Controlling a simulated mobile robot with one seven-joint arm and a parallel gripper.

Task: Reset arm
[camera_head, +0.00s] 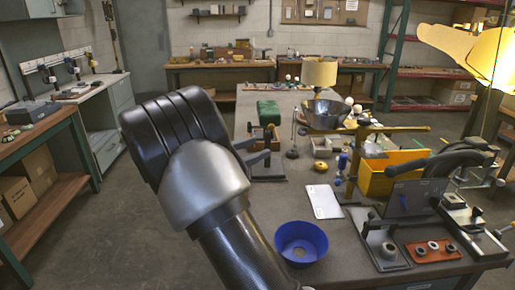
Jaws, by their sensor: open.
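My arm crosses the middle of the head view, with a black ribbed joint, a silver collar and a dark tube. To the right of the arm, a grey worktable (345,247) carries lamp parts. A beige lampshade (319,72) stands at its far end, and a shiny metal bowl (326,114) is in front of it. A blue bowl-shaped part (301,242) with a hole in its base lies near the front edge. My arm hides part of the table's left side.
A yellow bin (388,178), a white sheet (323,201), a clamp stand (366,140) and a red plate with rings (433,250) crowd the table's right. A glowing lamp (470,47) hangs upper right. Left stands a shelved bench (38,128). The floor between is clear.

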